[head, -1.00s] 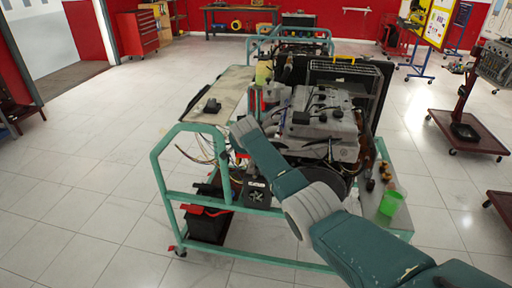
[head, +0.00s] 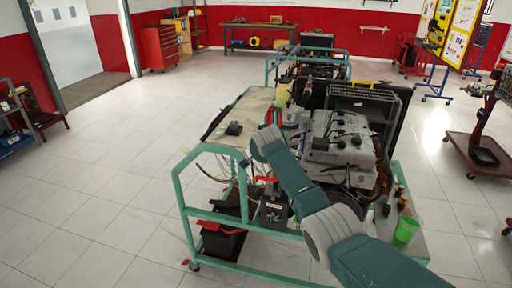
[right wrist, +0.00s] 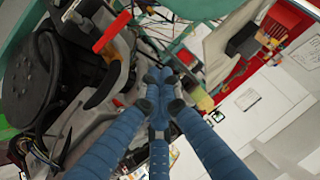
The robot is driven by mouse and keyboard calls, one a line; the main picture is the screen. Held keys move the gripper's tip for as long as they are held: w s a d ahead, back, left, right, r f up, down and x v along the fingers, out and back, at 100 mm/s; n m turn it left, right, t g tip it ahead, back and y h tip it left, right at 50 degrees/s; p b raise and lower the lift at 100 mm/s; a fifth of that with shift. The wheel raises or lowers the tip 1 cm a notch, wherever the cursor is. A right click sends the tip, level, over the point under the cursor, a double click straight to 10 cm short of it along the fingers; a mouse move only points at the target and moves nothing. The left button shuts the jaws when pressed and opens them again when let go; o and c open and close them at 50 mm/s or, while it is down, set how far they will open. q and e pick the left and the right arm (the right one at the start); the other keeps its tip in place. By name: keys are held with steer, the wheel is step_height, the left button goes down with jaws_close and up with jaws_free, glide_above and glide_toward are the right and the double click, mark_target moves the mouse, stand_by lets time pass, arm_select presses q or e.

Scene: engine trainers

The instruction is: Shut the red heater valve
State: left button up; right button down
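The red heater valve appears to be the red lever (right wrist: 112,32) beside black hoses and the engine in the right wrist view. A small red part low on the engine stand (head: 267,179) in the head view may be the same lever. My right gripper (right wrist: 160,82) has blue fingers with dark tips drawn together, and nothing shows between them. The lever lies up and left of the fingertips in that view, apart from them. In the head view my right arm reaches over the stand's near end and its gripper is hidden. My left gripper is out of view.
The engine (head: 338,140) sits in a green tube frame (head: 182,200). A pale panel (head: 238,118) is left of it. A green cup (head: 406,229) stands on the stand's right side. Floor on the left is clear.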

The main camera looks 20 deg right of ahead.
steer(key=a+b+v, duration=0.1)
steer(key=v, duration=0.7)
steer(key=shift+a+b, duration=0.4)
steer(key=shift+a, duration=0.05)
steer(key=shift+w+r, duration=0.1)
steer(key=shift+r, duration=0.05)
